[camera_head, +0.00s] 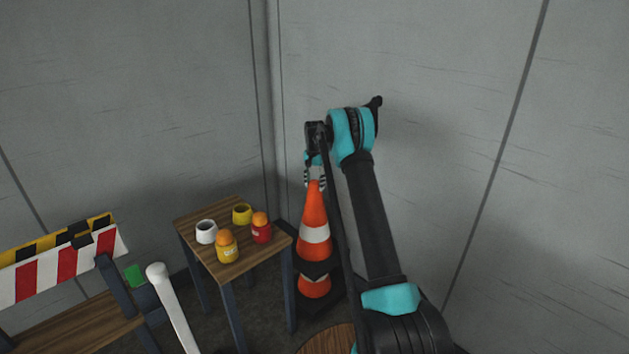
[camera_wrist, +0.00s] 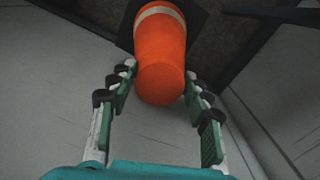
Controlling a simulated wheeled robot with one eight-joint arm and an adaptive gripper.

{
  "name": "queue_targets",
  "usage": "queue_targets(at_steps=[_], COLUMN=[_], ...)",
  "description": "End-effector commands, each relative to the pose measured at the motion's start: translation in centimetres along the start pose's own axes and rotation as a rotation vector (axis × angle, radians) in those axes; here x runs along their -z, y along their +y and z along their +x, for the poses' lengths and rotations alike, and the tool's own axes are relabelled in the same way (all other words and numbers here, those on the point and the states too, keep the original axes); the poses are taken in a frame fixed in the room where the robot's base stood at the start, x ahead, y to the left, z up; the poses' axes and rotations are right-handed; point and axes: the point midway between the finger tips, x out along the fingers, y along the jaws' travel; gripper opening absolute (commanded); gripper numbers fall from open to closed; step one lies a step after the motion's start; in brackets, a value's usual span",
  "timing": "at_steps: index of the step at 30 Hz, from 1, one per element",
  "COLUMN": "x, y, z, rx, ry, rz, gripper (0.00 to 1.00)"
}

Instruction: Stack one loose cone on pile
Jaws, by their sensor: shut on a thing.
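An orange cone with a white band (camera_head: 315,212) stands roughly upright in the corner in the head view, its square black base below it. My gripper (camera_head: 315,180) comes from above and is shut on this cone's top. In the wrist view the cone (camera_wrist: 161,50) runs away from me between my two fingers (camera_wrist: 157,92). A second orange and white cone (camera_head: 314,287) shows directly below the held cone's base, its upper part hidden by it. I cannot tell whether the held cone rests on it or hangs just above.
A small wooden table (camera_head: 195,222) stands left of the cones, with a white cup (camera_head: 206,232), a yellow cup (camera_head: 242,214) and two orange-capped jars on it. A striped barrier (camera_head: 60,265) and white post (camera_head: 172,305) are further left. Grey walls close in behind.

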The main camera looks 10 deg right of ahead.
Motion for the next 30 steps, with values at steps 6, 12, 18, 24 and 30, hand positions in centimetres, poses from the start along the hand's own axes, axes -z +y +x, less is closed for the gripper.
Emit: queue_targets(at_steps=[6, 12, 18, 24, 30], x=[0.0, 0.0, 0.0, 0.0, 0.0], y=[0.0, 0.0, 0.0, 0.0, 0.0], z=[1.5, 2.8, 4.2, 5.6, 7.0], rx=[0.000, 0.000, 0.000, 0.000, 0.000], ry=[0.000, 0.000, 0.000, 0.000, 0.000], rz=[0.000, 0.000, 0.000, 0.000, 0.000], gripper=[0.00, 0.00, 0.00, 0.00, 0.00])
